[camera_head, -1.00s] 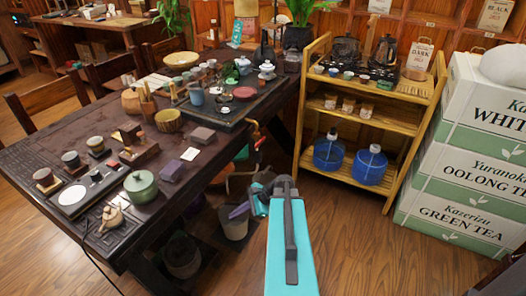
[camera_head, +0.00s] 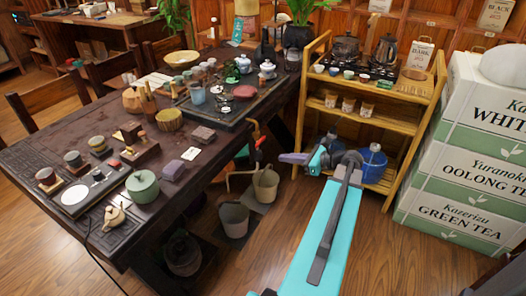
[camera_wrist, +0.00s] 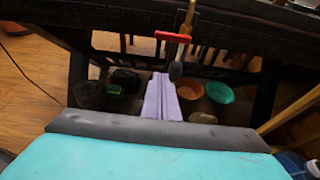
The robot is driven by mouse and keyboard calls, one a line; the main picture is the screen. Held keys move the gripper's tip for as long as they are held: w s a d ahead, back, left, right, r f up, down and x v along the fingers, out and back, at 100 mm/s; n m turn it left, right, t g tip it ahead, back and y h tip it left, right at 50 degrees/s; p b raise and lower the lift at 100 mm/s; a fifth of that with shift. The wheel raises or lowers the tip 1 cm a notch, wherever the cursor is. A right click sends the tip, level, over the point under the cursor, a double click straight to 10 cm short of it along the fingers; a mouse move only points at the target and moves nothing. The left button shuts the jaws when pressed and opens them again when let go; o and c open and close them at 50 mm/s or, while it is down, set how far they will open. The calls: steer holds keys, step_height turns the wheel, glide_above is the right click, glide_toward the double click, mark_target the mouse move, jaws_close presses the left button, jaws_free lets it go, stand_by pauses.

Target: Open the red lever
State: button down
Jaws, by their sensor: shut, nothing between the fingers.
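The red lever (camera_head: 259,142) is at the right side of the dark tea table, below its top, on a brass tap (camera_head: 254,129). In the wrist view the red lever (camera_wrist: 172,37) lies roughly crosswise under the table edge, with the brass tap (camera_wrist: 189,18) beside it. My gripper (camera_head: 284,157) has purple fingers, shut and empty. In the head view it is right of the lever and slightly lower. In the wrist view the gripper (camera_wrist: 161,76) points toward the lever, with a gap visible in the picture. No contact with the lever shows.
The tea table (camera_head: 60,140) carries cups, pots and trays. Below the tap area are grey buckets (camera_head: 233,220) (camera_head: 265,187). A wooden shelf (camera_head: 330,115) with blue water jugs (camera_head: 372,163) stands right, close behind my arm. Tea boxes (camera_head: 465,190) stand farther right.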

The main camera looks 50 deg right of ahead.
mark_target(260, 141)
steer(key=shift+w+f, duration=0.1)
steer(key=shift+w, duration=0.05)
steer(key=b+x, duration=0.1)
steer(key=x, duration=0.9)
steer(key=shift+r, duration=2)
